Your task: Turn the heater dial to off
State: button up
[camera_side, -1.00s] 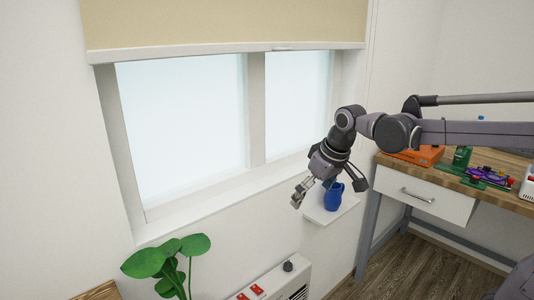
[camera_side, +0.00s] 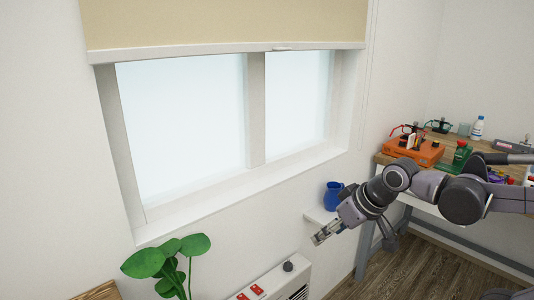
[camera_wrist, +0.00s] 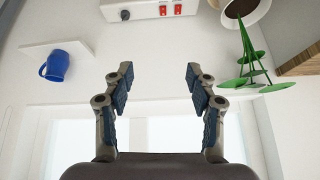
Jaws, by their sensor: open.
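The white heater (camera_side: 272,279) stands low against the wall at the bottom of the side view, its lower part cut off by the frame. Its dark dial (camera_side: 288,266) is on top near the right end, with two red switches (camera_side: 257,289) to its left. The wrist view shows the dial (camera_wrist: 125,14) at the top, on the heater's edge (camera_wrist: 145,12); which way it points is too small to tell. My gripper (camera_side: 319,237) is above and right of the dial, apart from it. In the wrist view my gripper (camera_wrist: 161,76) is open and empty.
A blue mug (camera_side: 333,195) stands on a small wall shelf (camera_side: 316,215) close beside my gripper. A green plant (camera_side: 170,262) is left of the heater. A workbench (camera_side: 388,160) with an orange box (camera_side: 412,148) is at the right.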

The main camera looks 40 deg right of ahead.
jog(key=w+d+m+g, duration=0.2)
jog(key=w+d+m, duration=0.1)
jog(key=w, duration=0.7)
jog(key=m+g, duration=0.4)
jog(key=m, duration=0.4)
send_over(289, 263)
notch_tip(289, 263, down, 28)
jog(key=f, duration=0.1)
jog(key=shift+y, duration=0.3)
notch_tip(289, 263, down, 10)
jog(key=shift+a, duration=0.15)
jog(key=c, duration=1.1)
